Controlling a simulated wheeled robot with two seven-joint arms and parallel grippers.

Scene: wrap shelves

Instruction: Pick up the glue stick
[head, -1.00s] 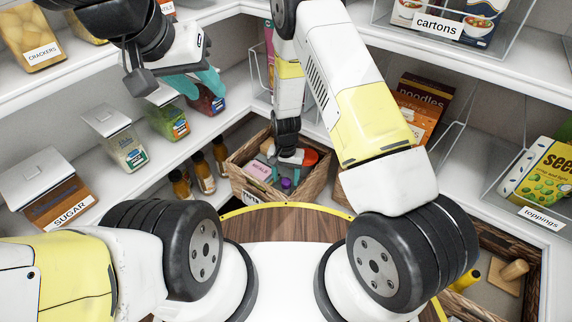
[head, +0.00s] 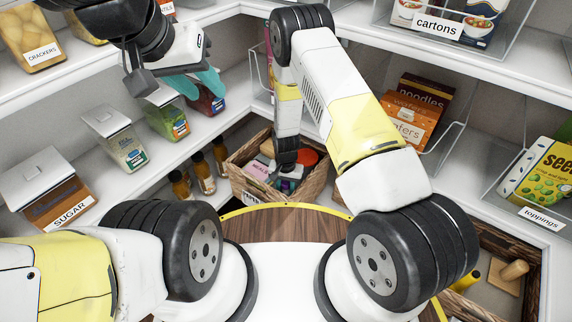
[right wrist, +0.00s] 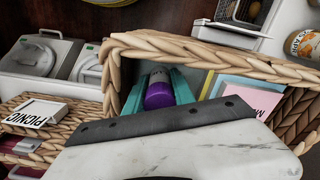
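The glue stick (right wrist: 159,90), with a purple body, stands in a woven basket (right wrist: 225,55), between the two teal fingers of my right gripper (right wrist: 160,88) in the right wrist view. The fingers are spread on either side of it; whether they touch it is hard to tell. In the head view my right gripper (head: 286,181) is down inside the basket (head: 315,184) and largely hidden by its own wrist. My left gripper (head: 196,83) is open and empty, beside the shelf jars at upper left.
A pink box (head: 259,169) and a red-orange round item (head: 307,157) share the basket with the glue stick. Basket walls stand close around my right gripper. Spice jars (head: 201,172) stand left of the basket, and a wafers box (head: 408,118) sits on the shelf to the right.

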